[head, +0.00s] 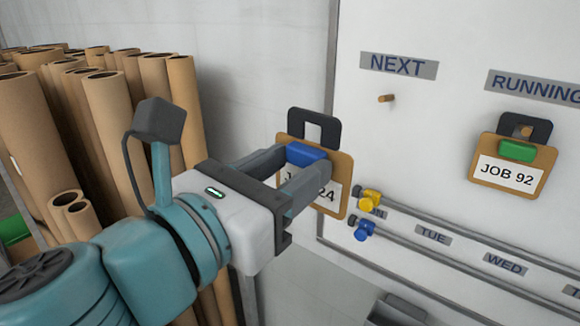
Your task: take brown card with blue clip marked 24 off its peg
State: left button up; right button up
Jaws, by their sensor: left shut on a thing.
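The brown card with the blue clip (335,186) shows a white label, partly hidden, with "24" readable at its right end. It has a dark hanging loop (332,128) on top. My left gripper (305,172) is shut on this card at its blue clip, and its fingers cover part of the label. The card is at the left edge of the white board, left of and below the bare wooden peg (387,98) under the NEXT sign (398,66). No peg shows in the card's loop. My right gripper is not in view.
A brown card with a green clip (507,175), marked JOB 92, hangs on a peg under RUNNING. Yellow (370,199) and blue (362,230) pieces sit on rails by the day labels. Cardboard tubes (110,108) stand at left. A grey bin (395,312) is below.

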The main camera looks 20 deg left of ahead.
pick_arm(q)
jog(key=v, duration=0.6)
dwell(0.3)
jog(key=shift+w, duration=0.1)
